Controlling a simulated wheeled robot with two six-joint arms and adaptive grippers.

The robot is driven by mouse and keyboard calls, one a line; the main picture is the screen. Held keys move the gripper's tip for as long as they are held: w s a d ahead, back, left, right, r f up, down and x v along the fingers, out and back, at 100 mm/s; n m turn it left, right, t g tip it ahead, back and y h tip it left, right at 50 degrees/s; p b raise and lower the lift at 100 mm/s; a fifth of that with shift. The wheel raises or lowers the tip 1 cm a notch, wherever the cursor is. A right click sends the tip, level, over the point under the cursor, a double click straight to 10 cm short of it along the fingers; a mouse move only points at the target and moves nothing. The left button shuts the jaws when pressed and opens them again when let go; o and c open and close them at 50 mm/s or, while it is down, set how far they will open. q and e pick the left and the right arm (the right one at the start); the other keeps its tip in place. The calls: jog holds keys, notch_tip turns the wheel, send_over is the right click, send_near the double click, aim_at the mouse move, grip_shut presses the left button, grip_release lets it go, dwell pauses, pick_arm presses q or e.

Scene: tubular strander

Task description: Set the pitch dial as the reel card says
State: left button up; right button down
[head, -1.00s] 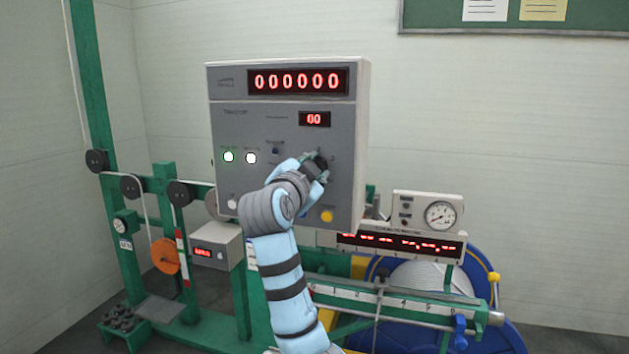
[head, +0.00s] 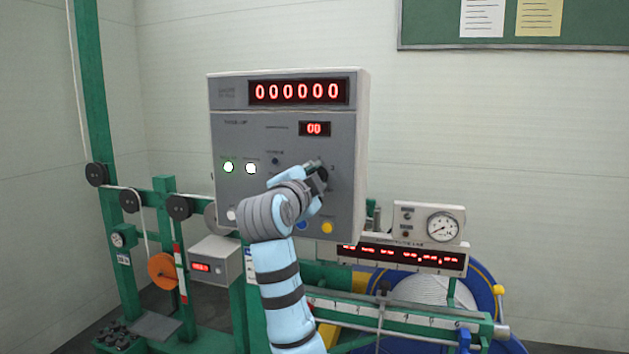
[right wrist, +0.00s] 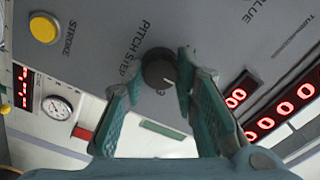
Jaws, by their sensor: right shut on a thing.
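The pitch dial is a dark round knob with a pale pointer line, seen in the right wrist view (right wrist: 158,68) beside the label "PITCH STEP". It sits on the grey front of the control box (head: 235,140). My right gripper (head: 320,178) is at this dial and hides most of it in the head view. In the right wrist view its two teal fingers (right wrist: 159,72) are on either side of the knob, shut on it. The small red display (head: 314,129) above reads 00. I cannot identify the reel card. My left gripper is out of view.
The large display (head: 298,92) reads 000000. A yellow button (head: 327,227) and a blue button (head: 302,224) sit just below my right gripper. A gauge (head: 442,227) and the green machine frame (head: 400,320) stand lower right. Papers (head: 482,18) hang on a green board.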

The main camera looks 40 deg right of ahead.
jog(key=c, duration=1.3)
grip_release()
jog(key=shift+a, duration=0.1)
jog(key=v, duration=1.2)
jog(key=shift+w, duration=0.1)
